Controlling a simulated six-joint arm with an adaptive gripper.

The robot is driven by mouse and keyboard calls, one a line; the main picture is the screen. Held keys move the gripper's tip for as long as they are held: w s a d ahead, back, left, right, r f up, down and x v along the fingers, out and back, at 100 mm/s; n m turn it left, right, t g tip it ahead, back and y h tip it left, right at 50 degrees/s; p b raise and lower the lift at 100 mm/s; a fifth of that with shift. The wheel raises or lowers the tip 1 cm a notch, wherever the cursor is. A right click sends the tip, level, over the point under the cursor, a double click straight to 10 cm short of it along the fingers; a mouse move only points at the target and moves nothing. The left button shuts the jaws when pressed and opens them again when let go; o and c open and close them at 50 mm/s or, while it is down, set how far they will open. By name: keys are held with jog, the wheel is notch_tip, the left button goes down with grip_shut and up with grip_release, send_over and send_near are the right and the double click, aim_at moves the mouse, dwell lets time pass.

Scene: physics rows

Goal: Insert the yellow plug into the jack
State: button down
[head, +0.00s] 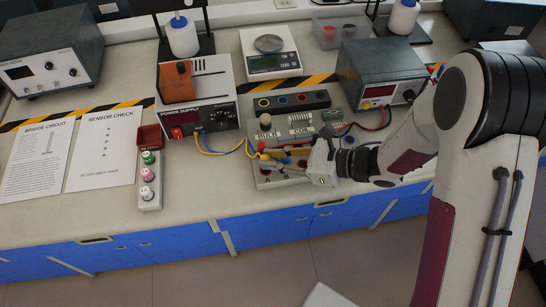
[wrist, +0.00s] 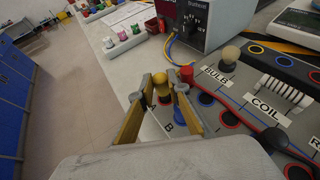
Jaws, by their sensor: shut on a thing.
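My gripper (wrist: 162,90) is shut on the yellow plug (wrist: 161,80), whose rounded yellow end shows between the fingertips in the wrist view. In the head view my gripper (head: 284,160) is over the left part of the component board (head: 268,180). The plug's tip is hidden, so I cannot tell whether it touches a jack. Labels A and B are beside the fingers. A red plug (wrist: 186,75) stands close to the right fingertip.
The power supply (head: 198,98) stands behind, with yellow and blue leads (head: 226,151) running toward the board. The bulb (wrist: 230,54) and coil (wrist: 288,90) are on the board to the right. A meter box (head: 378,72) is behind. Bare bench lies left of the board.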

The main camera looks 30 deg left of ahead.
jog(key=shift+f, duration=1)
dwell(1.4)
jog(key=c, duration=1.5)
grip_release()
jog(key=shift+d+f, duration=0.1)
jog(key=shift+o, duration=0.2)
notch_tip(320, 180, up, 7)
jog(key=shift+f, duration=0.1)
dwell(0.6)
